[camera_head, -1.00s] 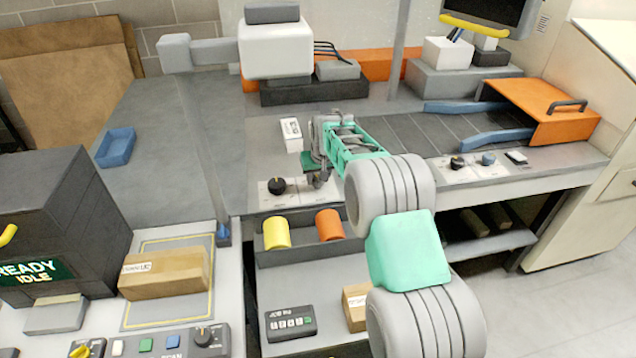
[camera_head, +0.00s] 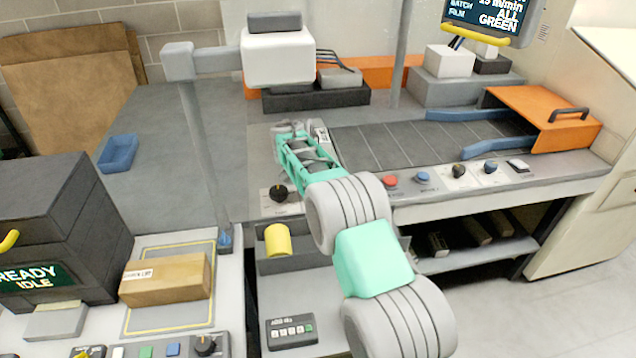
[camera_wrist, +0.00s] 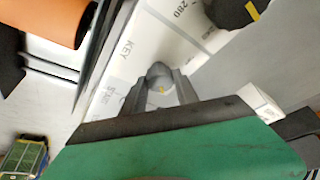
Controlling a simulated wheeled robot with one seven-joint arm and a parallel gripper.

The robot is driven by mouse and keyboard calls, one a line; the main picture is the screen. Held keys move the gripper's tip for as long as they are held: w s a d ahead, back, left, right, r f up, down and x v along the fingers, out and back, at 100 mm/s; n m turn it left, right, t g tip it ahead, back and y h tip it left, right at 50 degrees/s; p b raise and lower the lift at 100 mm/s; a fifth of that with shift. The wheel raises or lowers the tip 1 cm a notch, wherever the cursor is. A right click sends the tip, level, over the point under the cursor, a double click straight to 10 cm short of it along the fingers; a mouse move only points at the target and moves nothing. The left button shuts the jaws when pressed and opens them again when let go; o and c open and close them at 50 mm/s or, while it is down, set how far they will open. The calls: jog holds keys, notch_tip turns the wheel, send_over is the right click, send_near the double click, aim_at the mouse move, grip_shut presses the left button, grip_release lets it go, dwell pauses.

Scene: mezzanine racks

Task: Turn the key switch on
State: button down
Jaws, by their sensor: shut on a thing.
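In the wrist view, the grey key switch (camera_wrist: 159,74) has a small yellow mark and sits on a white plate (camera_wrist: 128,75) lettered KEY. My gripper (camera_wrist: 160,88) is shut on it, one grey finger on each side. In the head view, my green arm end (camera_head: 305,158) reaches over the console. It hides the key switch and my fingertips there.
A black knob (camera_head: 279,193) stands close beside the key switch; its yellow mark shows in the wrist view (camera_wrist: 252,10). Red (camera_head: 390,181) and blue (camera_head: 423,177) buttons lie right of my arm. A yellow roll (camera_head: 277,239) sits in a bin below.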

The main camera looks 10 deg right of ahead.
jog(key=shift+m, duration=0.3)
jog(key=c, duration=0.9)
grip_release()
jog(key=shift+c, duration=0.2)
jog(key=v, duration=0.7)
jog(key=shift+a+r, duration=0.15)
jog(key=shift+r, duration=0.2)
